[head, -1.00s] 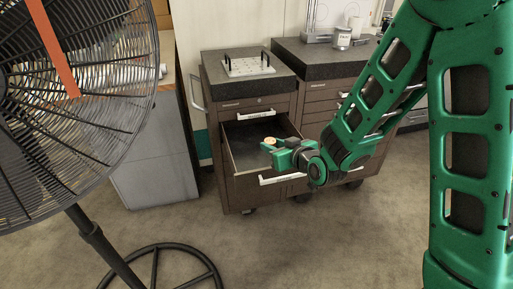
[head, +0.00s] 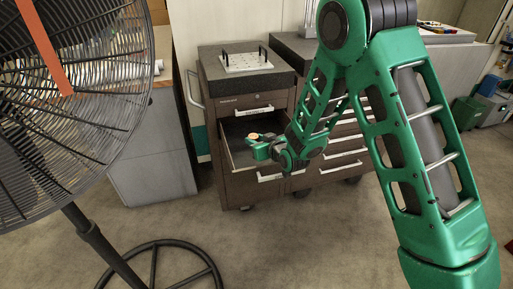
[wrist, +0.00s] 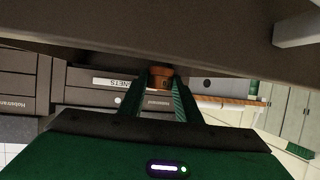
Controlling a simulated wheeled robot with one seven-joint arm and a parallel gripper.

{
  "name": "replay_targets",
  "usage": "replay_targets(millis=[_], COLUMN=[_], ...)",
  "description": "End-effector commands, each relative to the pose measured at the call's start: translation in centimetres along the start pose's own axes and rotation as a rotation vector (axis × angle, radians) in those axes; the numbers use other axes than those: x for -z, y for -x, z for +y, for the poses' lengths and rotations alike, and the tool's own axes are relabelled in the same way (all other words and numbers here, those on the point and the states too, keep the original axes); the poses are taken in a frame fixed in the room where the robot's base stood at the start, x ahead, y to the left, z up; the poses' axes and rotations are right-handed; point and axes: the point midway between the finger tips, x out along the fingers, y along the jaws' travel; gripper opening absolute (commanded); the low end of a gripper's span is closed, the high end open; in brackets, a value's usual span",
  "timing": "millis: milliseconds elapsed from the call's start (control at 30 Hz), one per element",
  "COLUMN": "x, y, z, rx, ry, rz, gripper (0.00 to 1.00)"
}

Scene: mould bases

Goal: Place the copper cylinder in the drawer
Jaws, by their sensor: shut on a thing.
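The copper cylinder (head: 253,137) is held at the tip of my gripper (head: 257,146), and its pale top shows in the head view. In the wrist view the copper cylinder (wrist: 160,76) sits between the two green fingers of my gripper (wrist: 158,90), which is shut on it. The drawer (head: 238,181) is pulled open from the brown cabinet. In the head view my gripper and the cylinder overlap the drawer's opening near its right side. The cylinder's lower part is hidden, and its exact height against the drawer walls is hard to tell.
A pegged white plate (head: 245,62) with black handles lies on the cabinet top (head: 215,65), above the drawer. A second cabinet (head: 345,150) stands at right behind my arm. A large fan (head: 75,90) stands at left.

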Motion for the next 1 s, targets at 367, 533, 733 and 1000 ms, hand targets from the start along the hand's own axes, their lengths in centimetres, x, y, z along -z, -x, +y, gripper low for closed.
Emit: replay_targets(millis=[367,533,733,1000], x=[-2.8,-2.9,-3.4,-4.5], y=[-1.2,-1.2,-1.4,-1.6], z=[0.0,0.0,0.1,0.1], rx=[0.0,0.0,-0.001,-0.002], ry=[0.0,0.0,0.001,0.004], rz=[0.002,0.001,0.0,-0.01], gripper=[0.0,0.0,0.0,0.0])
